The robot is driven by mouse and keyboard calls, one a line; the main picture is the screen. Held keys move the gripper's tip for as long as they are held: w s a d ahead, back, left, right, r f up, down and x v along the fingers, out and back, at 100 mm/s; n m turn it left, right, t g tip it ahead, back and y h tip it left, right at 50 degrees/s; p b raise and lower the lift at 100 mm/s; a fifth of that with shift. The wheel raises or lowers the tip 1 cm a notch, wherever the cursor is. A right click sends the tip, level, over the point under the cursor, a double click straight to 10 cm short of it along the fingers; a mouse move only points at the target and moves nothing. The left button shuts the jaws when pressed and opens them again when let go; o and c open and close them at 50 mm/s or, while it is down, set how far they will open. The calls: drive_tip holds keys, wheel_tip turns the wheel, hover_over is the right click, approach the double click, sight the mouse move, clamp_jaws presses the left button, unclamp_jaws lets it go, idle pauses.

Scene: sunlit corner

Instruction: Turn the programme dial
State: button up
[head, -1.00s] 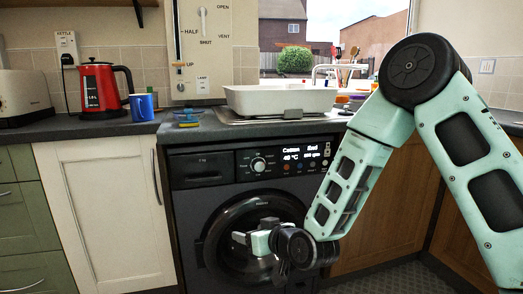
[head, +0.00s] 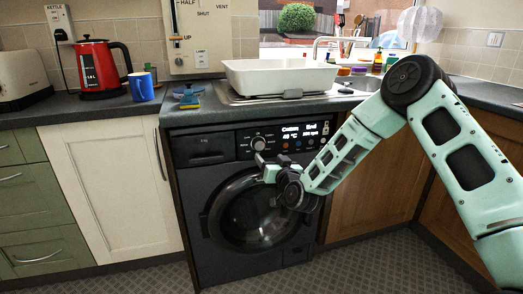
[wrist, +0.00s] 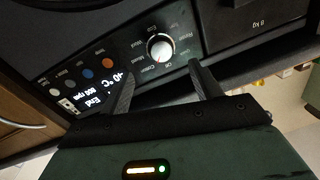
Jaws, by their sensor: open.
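The programme dial (head: 258,143) is a round silver-white knob on the dark washing machine's control panel, left of the lit display (head: 302,136). In the wrist view the dial (wrist: 160,47) stands just beyond the fingertips, roughly between them, with printed labels around it. My gripper (head: 262,167) is open and empty, just below the dial in front of the top of the round door. In the wrist view my gripper (wrist: 163,70) has a finger on either side of the dial's line. I cannot see either finger touching the knob.
Several coloured buttons (wrist: 87,73) sit beside the dial. The door (head: 255,212) is shut below. The worktop above carries a white basin (head: 280,77), a blue mug (head: 141,87) and a red kettle (head: 100,67). The floor in front is clear.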

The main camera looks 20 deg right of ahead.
sight(260, 147)
drive_tip(key=w, duration=0.8)
drive_tip(key=shift+w+a, duration=0.3)
drive_tip(key=shift+a, duration=0.1)
drive_tip(key=c, duration=1)
